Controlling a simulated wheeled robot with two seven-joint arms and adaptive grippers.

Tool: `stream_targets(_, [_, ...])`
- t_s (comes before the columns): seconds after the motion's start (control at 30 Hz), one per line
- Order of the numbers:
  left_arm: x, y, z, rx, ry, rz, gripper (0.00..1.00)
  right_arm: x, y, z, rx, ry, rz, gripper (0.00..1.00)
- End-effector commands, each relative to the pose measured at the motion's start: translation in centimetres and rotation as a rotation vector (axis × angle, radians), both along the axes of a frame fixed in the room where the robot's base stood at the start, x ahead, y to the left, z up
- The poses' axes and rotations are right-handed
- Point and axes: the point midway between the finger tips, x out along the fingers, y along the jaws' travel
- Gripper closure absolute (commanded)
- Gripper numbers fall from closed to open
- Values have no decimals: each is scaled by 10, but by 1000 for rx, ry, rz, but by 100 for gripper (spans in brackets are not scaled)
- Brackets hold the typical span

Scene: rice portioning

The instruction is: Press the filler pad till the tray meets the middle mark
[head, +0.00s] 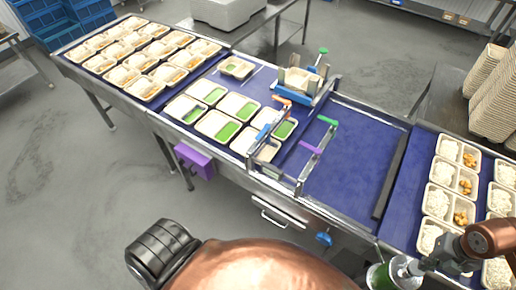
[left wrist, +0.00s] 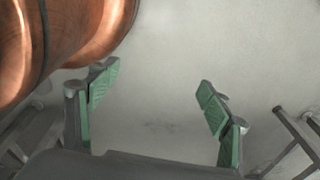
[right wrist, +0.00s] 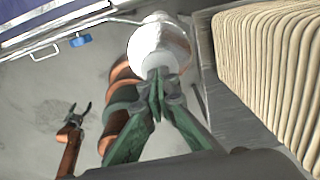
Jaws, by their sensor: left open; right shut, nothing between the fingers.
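My right gripper (head: 414,268) is shut and empty at the lower right of the head view. In the right wrist view its fingertips (right wrist: 158,88) overlap a white rounded piece (right wrist: 160,42); I cannot tell whether they touch it. I cannot tell whether this piece is the filler pad. My left gripper (left wrist: 158,95) is open and empty over bare floor. Among these are a purple bar (head: 310,148) and a green-tipped one (head: 328,120).
Trays with green bottoms (head: 223,128) stand in the belt's middle, and many filled trays at the far left. Trays with rice and orange food (head: 448,176) stand at the right. Stacked trays (right wrist: 270,60) rise beside my right gripper. A purple box (head: 195,160) is on the belt's front side.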

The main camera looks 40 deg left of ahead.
Motion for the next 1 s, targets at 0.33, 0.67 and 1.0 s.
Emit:
stream_targets(0.33, [-18, 2, -5, 3, 23, 5, 28, 0, 0, -4, 0, 0, 0, 100])
stream_targets(0.67, [-20, 2, -15, 3, 26, 5, 28, 0, 0, -15, 0, 0, 0, 100])
stream_targets(1.0, [-17, 2, -25, 2, 22, 4, 28, 0, 0, -27, -1, 0, 0, 100])
